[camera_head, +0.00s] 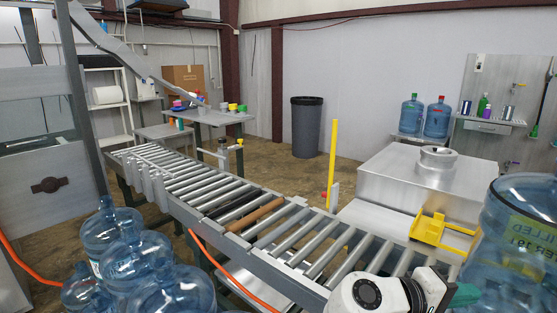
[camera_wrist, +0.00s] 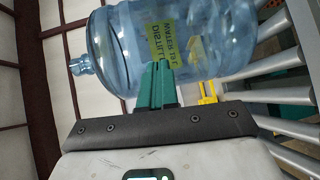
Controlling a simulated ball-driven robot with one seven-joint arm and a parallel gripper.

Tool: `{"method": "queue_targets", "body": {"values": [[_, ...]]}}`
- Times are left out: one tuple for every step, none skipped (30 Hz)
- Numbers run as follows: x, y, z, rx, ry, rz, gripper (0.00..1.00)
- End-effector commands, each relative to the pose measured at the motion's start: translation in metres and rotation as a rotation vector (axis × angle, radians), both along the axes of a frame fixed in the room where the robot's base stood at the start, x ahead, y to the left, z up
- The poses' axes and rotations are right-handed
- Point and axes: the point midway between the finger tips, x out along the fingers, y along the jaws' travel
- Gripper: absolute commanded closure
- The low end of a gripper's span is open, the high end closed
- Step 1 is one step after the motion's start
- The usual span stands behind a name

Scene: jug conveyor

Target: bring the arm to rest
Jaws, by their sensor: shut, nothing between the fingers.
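My gripper (camera_wrist: 157,84) has green fingers pressed together in the wrist view, with nothing between them. It shows in the head view at the bottom right (camera_head: 465,295), low over the near end of the roller conveyor (camera_head: 262,225). A large clear blue jug (camera_head: 518,235) with a yellow label stands at the right edge of the head view, partly cut off.
Several blue jugs (camera_head: 125,255) cluster at the bottom left beside the conveyor. A yellow bracket (camera_head: 436,232) and a yellow post (camera_head: 332,165) stand right of the rollers, near a grey metal box (camera_head: 385,180). A dark bin (camera_head: 306,128) stands behind on open floor.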

Motion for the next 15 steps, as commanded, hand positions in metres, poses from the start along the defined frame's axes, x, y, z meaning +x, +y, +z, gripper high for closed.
{"method": "queue_targets", "body": {"values": [[-0.005, -0.002, -0.010, 0.028, 0.001, 0.005, 1.00], [-0.008, -0.004, -0.018, 0.049, 0.002, 0.009, 1.00], [-0.011, -0.005, -0.027, 0.077, 0.002, 0.015, 1.00], [-0.015, -0.007, -0.034, 0.100, 0.000, 0.019, 1.00], [-0.018, -0.008, -0.043, 0.125, 0.000, 0.023, 1.00], [-0.023, -0.010, -0.054, 0.161, -0.002, 0.029, 1.00], [-0.027, -0.011, -0.063, 0.189, -0.003, 0.033, 1.00], [-0.032, -0.012, -0.072, 0.219, -0.003, 0.038, 1.00], [-0.039, -0.013, -0.085, 0.261, -0.004, 0.044, 1.00], [-0.044, -0.014, -0.095, 0.295, -0.007, 0.048, 1.00], [-0.051, -0.014, -0.107, 0.333, -0.007, 0.053, 1.00], [-0.060, -0.014, -0.123, 0.389, -0.008, 0.058, 1.00], [-0.069, -0.014, -0.136, 0.434, -0.012, 0.060, 1.00], [-0.078, -0.013, -0.150, 0.484, -0.014, 0.064, 1.00], [-0.092, -0.011, -0.169, 0.558, -0.017, 0.067, 1.00]]}}
